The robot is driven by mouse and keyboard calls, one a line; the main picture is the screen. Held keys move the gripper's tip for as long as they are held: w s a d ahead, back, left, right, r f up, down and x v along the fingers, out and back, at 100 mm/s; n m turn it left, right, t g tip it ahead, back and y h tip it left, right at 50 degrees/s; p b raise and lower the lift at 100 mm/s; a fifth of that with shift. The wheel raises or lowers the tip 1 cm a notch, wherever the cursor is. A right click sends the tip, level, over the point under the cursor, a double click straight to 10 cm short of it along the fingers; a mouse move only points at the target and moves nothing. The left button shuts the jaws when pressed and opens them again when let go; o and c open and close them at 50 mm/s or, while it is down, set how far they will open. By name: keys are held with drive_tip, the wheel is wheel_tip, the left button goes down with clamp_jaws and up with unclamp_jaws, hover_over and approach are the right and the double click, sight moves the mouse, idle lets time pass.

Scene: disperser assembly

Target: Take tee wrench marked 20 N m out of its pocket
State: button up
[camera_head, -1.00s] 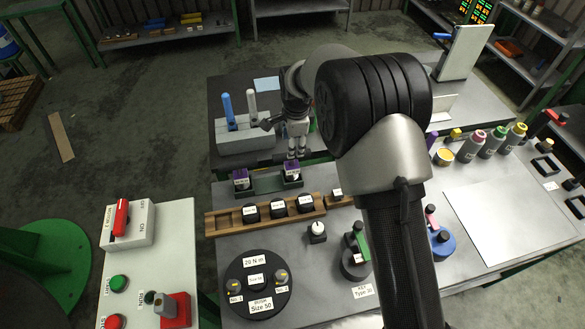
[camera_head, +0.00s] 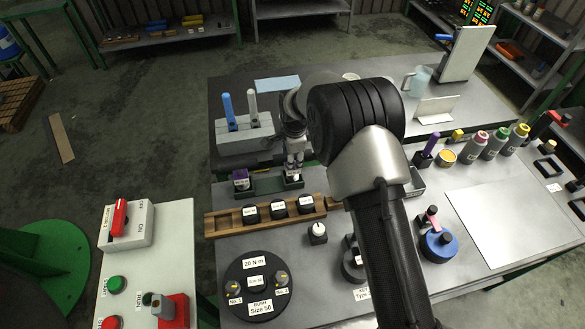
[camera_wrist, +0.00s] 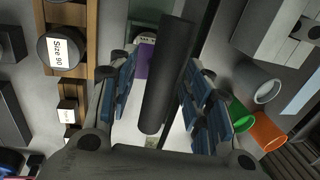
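Two purple-topped pieces with small labels sit in a green rack (camera_head: 266,186). The left one (camera_head: 241,179) is clear of my gripper; I cannot read its mark. My gripper (camera_head: 294,166) points down over the right one (camera_head: 292,179) and partly hides it. In the wrist view, my gripper (camera_wrist: 162,85) has a dark round bar (camera_wrist: 168,85) between its blue-padded fingers, apparently a wrench handle. The fingers look apart, with a gap beside the bar. A purple part (camera_wrist: 141,65) with a label lies beyond it. I cannot read 20 N m on either piece.
A wooden rack (camera_head: 222,222) with black labelled pieces stands just in front. A grey block (camera_head: 243,140) with blue and white handles stands behind, to the left. A round black plate (camera_head: 258,310) lies nearer. A white knob piece (camera_head: 317,233) stands between.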

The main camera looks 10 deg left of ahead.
clamp_jaws()
idle(0.3)
drive_tip(key=shift+r, duration=0.1)
